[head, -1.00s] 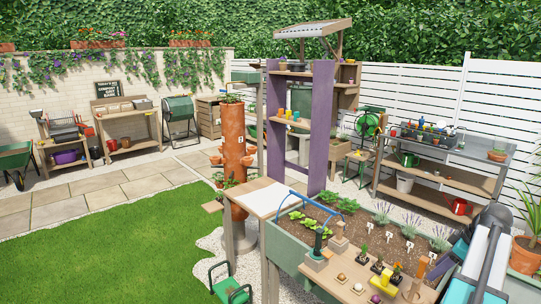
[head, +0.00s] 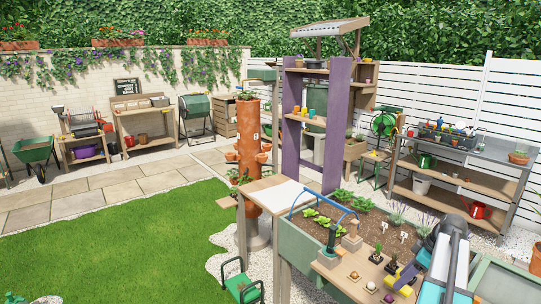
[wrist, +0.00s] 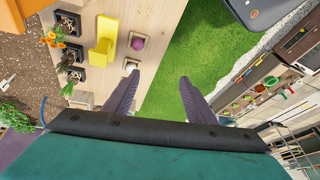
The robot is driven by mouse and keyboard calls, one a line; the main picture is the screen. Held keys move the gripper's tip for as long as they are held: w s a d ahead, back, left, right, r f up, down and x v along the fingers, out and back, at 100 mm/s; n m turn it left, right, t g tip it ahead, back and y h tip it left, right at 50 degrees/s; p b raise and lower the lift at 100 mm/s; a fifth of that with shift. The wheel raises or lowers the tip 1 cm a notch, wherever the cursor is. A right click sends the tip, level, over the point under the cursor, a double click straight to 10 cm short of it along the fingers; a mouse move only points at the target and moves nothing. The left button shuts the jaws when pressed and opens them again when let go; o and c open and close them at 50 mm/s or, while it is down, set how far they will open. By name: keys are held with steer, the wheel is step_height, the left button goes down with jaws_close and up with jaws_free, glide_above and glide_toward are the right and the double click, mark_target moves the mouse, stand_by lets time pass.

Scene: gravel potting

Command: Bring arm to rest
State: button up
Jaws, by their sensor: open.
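My arm (head: 447,262) is at the lower right of the head view, reaching over the right end of the wooden potting board (head: 350,268). In the wrist view my gripper (wrist: 157,90) has its two purple fingers spread apart with nothing between them. The fingers show against the board's edge and the lawn beyond. A yellow block (wrist: 103,42) and a purple ball in a small holder (wrist: 137,42) lie on the board near the left finger, apart from it. My arm hides part of the board's right end in the head view.
Several small potted plants (wrist: 70,50) stand on the board beside the soil bed (wrist: 22,75). A blue hoop (head: 318,200) rises over the planter. A purple upright panel (head: 318,120) stands behind. Open lawn (head: 120,240) lies to the left.

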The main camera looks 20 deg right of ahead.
steer(key=w+a+f+n+g+y+b, duration=0.1)
steer(key=w+a+f+n+g+b, duration=0.15)
steer(key=a+f, duration=0.95)
steer(key=w+a+f+n+g+y+b, duration=0.15)
steer(key=w+a+f, duration=0.25)
steer(key=a+f, duration=0.8)
steer(key=s+a+f+g+h+b, duration=0.1)
steer(key=s+a+f+g, duration=0.1)
steer(key=s+a+f, duration=0.5)
steer(key=s+a+f+g+b, duration=0.1)
steer(key=s+a+f, duration=0.1)
steer(key=a+f, duration=0.5)
steer(key=s+a+f+g+h+b, duration=0.15)
steer(key=s+a+f, duration=0.3)
steer(key=a, duration=0.55)
steer(key=s+a+f+m+h, duration=0.1)
steer(key=s+f+m+h, duration=0.2)
steer(key=s+f+m, duration=0.4)
steer(key=s+m, duration=0.2)
steer(key=s, duration=0.3)
steer(key=shift+s+a+m, duration=0.15)
steer(key=shift+a+m, duration=0.2)
steer(key=shift+m, duration=0.05)
